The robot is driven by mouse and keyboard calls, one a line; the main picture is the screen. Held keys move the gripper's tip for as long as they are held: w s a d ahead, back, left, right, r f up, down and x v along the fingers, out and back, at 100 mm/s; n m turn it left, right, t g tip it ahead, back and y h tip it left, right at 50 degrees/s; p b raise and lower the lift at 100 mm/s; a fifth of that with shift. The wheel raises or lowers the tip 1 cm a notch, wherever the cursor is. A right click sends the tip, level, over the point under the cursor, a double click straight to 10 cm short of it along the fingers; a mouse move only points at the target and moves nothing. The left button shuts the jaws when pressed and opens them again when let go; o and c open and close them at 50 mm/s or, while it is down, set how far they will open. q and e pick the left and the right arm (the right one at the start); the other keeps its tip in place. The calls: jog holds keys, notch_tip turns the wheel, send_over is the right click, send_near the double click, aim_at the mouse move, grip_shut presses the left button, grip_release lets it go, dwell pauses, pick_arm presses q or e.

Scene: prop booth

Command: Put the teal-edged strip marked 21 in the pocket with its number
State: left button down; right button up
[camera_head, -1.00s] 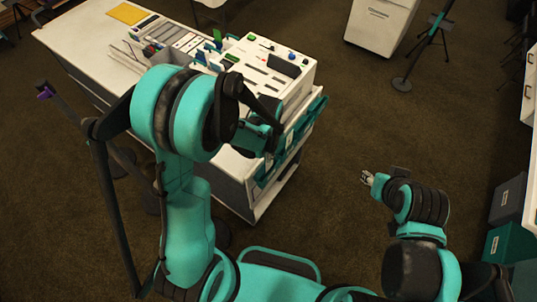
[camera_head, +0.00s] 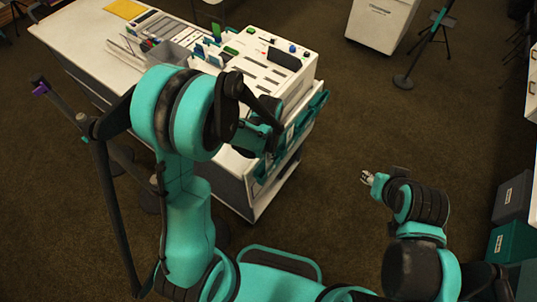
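The worktop holds a white slotted box (camera_head: 310,58) with dark slots and coloured knobs. Several teal and green pieces (camera_head: 214,54) stand at its left side; no numbers are readable, so I cannot tell which strip is marked 21, nor which pocket matches. My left arm reaches over the table's near edge. The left gripper (camera_head: 262,137) is by the table's right edge, partly hidden by its own dark wrist links, and its fingers cannot be made out. My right gripper (camera_head: 367,178) is over the floor to the right, away from the table, with small pale fingers too small to judge.
The white table (camera_head: 82,38) has an orange-yellow sheet (camera_head: 125,9) at its far left and a grey tray (camera_head: 170,53). Teal holders (camera_head: 316,106) line its right side. A white cabinet (camera_head: 383,22) and a tripod (camera_head: 420,50) stand beyond.

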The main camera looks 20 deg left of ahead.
pick_arm(q)
jog(key=shift+f+b, duration=1.15)
jog(key=shift+f, duration=0.1)
jog(key=c, duration=1.6)
grip_release()
jog(key=shift+c, duration=0.2)
notch_tip(320, 180, up, 12)
